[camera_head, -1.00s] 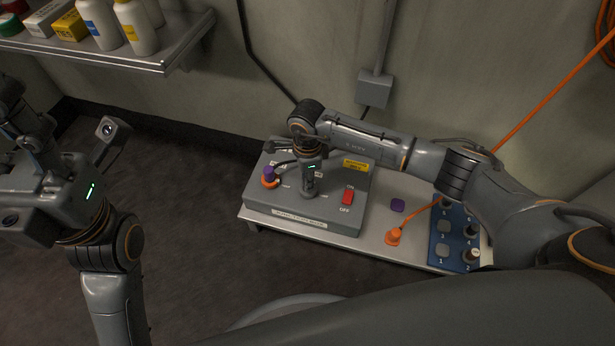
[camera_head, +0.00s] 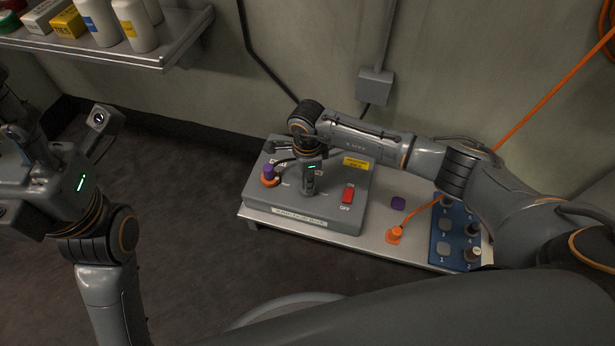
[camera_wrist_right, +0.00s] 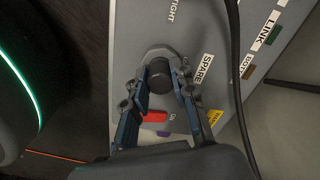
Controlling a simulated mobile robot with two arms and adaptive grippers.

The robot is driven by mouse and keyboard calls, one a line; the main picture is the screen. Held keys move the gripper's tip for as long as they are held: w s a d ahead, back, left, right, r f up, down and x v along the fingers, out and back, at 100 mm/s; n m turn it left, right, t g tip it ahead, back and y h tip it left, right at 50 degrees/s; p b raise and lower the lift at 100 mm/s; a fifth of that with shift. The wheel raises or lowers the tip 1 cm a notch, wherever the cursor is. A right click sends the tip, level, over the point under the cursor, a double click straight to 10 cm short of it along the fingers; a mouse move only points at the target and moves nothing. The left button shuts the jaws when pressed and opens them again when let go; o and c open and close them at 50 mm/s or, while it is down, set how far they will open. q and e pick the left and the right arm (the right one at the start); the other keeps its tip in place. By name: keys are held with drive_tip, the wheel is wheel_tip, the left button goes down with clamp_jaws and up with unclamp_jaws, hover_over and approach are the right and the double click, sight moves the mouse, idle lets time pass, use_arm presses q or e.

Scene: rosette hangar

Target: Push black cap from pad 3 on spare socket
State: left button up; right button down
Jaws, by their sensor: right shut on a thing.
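My right gripper (camera_head: 308,192) points down over the grey panel box (camera_head: 345,218) on the bench. In the right wrist view, its two fingers (camera_wrist_right: 166,82) are closed around the black cap (camera_wrist_right: 161,76). The cap sits at a round grey socket collar beside the SPARE label (camera_wrist_right: 204,70). I cannot tell how deep the cap sits. In the head view the gripper hides the cap. Pad 3 (camera_head: 443,226) on the blue mat (camera_head: 435,262) is bare. My left gripper (camera_head: 12,140) is partly cut off at the left edge, its fingers unclear.
A red ON/OFF switch (camera_head: 347,195) is close right of my right gripper. A purple plug (camera_head: 268,171) in an orange ring stands to its left. A purple cap (camera_head: 398,204) and an orange plug (camera_head: 394,234) with a cable are on the bench. A shelf (camera_head: 165,58) holds bottles.

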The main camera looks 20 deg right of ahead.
drive_tip(key=c, duration=1)
unclamp_jaws()
wheel_tip(320, 180, up, 12)
